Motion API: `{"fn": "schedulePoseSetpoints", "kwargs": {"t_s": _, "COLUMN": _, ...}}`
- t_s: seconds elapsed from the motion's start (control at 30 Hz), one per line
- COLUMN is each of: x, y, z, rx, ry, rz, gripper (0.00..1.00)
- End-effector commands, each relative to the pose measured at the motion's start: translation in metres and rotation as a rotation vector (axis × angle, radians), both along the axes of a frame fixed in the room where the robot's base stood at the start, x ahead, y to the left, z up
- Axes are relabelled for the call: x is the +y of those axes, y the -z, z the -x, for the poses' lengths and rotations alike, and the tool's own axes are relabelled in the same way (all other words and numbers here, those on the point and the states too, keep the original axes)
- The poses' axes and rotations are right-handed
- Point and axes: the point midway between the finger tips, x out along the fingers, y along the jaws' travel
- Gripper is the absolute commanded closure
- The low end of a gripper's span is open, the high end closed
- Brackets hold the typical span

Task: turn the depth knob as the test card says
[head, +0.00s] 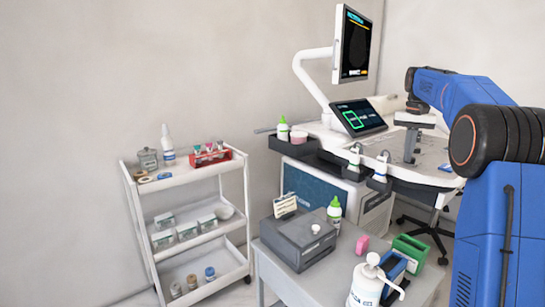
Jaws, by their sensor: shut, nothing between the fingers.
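My gripper (409,160) points down over the keyboard panel (432,158) of the ultrasound machine. It is shut and empty, and I cannot tell whether its tips touch the panel. No depth knob can be made out on the panel; labels there are too small to read, and my gripper covers part of it. A small printed card (285,205) stands at the back of a dark grey box (296,241) on the grey side table. Its print is unreadable, so I cannot tell if it is the test card. A small white round piece (316,229) sits on the box top.
The ultrasound machine has an upright monitor (354,45) and a tilted touch screen (358,117). Probes (354,158) hang at its front edge. A pump bottle (366,284), a green-capped bottle (334,211) and a green box (409,249) crowd the side table. A white trolley (188,179) stands left.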

Motion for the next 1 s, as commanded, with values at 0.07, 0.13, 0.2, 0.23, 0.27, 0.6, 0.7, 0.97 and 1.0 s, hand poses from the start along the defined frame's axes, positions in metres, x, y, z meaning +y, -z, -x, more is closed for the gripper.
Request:
{"fn": "schedulePoseSetpoints", "kwargs": {"t_s": 0.07, "x": 0.0, "y": -0.008, "z": -0.001, "rx": -0.003, "ry": 0.0, "rz": 0.001, "gripper": 1.0}}
{"fn": "schedulePoseSetpoints", "kwargs": {"t_s": 0.13, "x": 0.0, "y": -0.015, "z": 0.0, "rx": -0.002, "ry": 0.0, "rz": 0.001, "gripper": 1.0}}
{"fn": "schedulePoseSetpoints", "kwargs": {"t_s": 0.2, "x": 0.0, "y": -0.022, "z": -0.001, "rx": -0.003, "ry": 0.0, "rz": 0.001, "gripper": 1.0}}
{"fn": "schedulePoseSetpoints", "kwargs": {"t_s": 0.23, "x": 0.0, "y": -0.025, "z": -0.001, "rx": -0.003, "ry": 0.0, "rz": 0.001, "gripper": 1.0}}
{"fn": "schedulePoseSetpoints", "kwargs": {"t_s": 0.27, "x": 0.0, "y": -0.028, "z": -0.001, "rx": -0.002, "ry": 0.0, "rz": 0.001, "gripper": 1.0}}
{"fn": "schedulePoseSetpoints", "kwargs": {"t_s": 0.6, "x": 0.0, "y": -0.053, "z": 0.0, "rx": 0.0, "ry": 0.0, "rz": 0.0, "gripper": 1.0}}
{"fn": "schedulePoseSetpoints", "kwargs": {"t_s": 0.7, "x": 0.0, "y": -0.055, "z": 0.0, "rx": 0.0, "ry": 0.0, "rz": 0.0, "gripper": 1.0}}
{"fn": "schedulePoseSetpoints", "kwargs": {"t_s": 0.97, "x": -0.003, "y": -0.056, "z": 0.0, "rx": -0.001, "ry": 0.0, "rz": 0.0, "gripper": 1.0}}
{"fn": "schedulePoseSetpoints", "kwargs": {"t_s": 1.0, "x": -0.006, "y": -0.058, "z": 0.001, "rx": -0.002, "ry": 0.001, "rz": 0.001, "gripper": 1.0}}
